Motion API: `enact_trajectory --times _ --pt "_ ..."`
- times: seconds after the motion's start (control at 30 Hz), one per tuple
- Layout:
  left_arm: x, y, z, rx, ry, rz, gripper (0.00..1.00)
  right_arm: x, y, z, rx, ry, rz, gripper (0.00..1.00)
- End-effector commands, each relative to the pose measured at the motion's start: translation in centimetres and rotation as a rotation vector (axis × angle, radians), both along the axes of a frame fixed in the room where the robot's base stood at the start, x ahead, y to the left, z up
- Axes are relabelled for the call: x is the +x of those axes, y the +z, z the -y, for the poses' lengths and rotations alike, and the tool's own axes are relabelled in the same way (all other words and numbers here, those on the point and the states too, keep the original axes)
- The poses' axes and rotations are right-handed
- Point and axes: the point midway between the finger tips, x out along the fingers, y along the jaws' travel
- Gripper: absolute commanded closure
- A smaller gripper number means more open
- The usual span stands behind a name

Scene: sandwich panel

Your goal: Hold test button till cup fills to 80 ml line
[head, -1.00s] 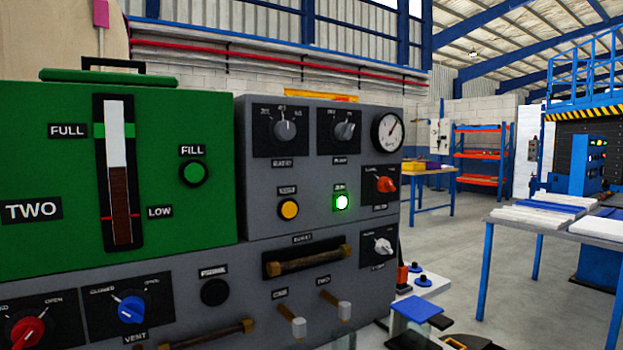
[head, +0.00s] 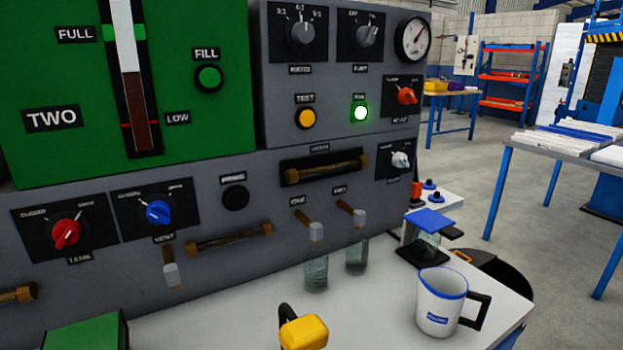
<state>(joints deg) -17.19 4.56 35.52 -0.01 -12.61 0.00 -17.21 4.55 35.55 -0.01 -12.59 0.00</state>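The yellow round button under the TEST label (head: 306,118) is on the grey panel, left of a lit green RUN light (head: 360,113). Two clear cups, one on the left (head: 316,273) and one on the right (head: 357,257), stand on the white bench below two spouts with pale taps (head: 315,231). I cannot make out liquid or an 80 ml line on either cup. Neither of my grippers shows in the head view.
A white jug with a blue rim (head: 439,306) stands at the bench's right. Behind it is a small blue-topped stand (head: 430,222). A yellow object with a black curved part (head: 304,333) is at the bottom edge. The green tank TWO (head: 50,90) is upper left.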

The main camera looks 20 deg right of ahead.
Motion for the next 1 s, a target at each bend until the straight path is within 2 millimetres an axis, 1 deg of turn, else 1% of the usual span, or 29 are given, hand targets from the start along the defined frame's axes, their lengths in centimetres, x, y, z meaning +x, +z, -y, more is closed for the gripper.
enact_trajectory --times 0.47,0.5,0.93,1.0 --pt "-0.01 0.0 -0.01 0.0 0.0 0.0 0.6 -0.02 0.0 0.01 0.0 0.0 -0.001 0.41" --pt "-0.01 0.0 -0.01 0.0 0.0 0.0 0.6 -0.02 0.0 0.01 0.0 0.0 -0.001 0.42" --pt "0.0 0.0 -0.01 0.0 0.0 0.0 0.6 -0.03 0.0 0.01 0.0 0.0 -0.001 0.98" --pt "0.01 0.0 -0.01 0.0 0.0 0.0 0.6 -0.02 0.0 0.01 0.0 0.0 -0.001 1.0"
